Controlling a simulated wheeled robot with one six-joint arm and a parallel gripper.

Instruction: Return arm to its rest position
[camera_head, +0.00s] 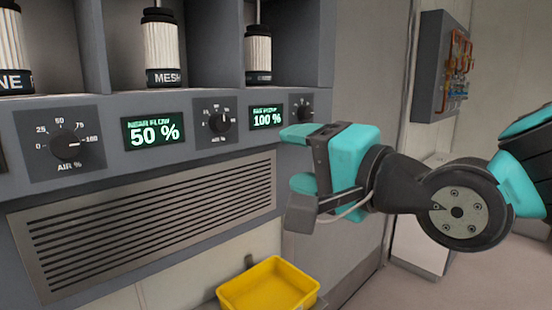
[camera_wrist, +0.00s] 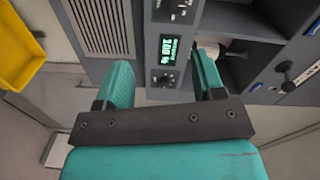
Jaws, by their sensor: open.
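My gripper (camera_head: 292,158) is at the right of the head view, with its teal fingers pointing left toward the grey panel (camera_head: 190,165). The fingers are apart and nothing is between them. In the wrist view my gripper (camera_wrist: 163,80) also shows open, with a knob (camera_wrist: 163,80) and a lit display (camera_wrist: 168,50) seen beyond the gap between its fingers. In the head view the right display (camera_head: 267,118) reads 100 % and the right knob (camera_head: 304,110) is just above my upper finger. I cannot tell the distance between fingers and panel.
A yellow bin (camera_head: 268,288) stands low, below my gripper. A left display (camera_head: 153,132) reads 50 %. White filter cartridges (camera_head: 161,45) stand in bays above the panel. A grey box with copper pipes (camera_head: 440,65) hangs on the back wall. Floor shows at lower right.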

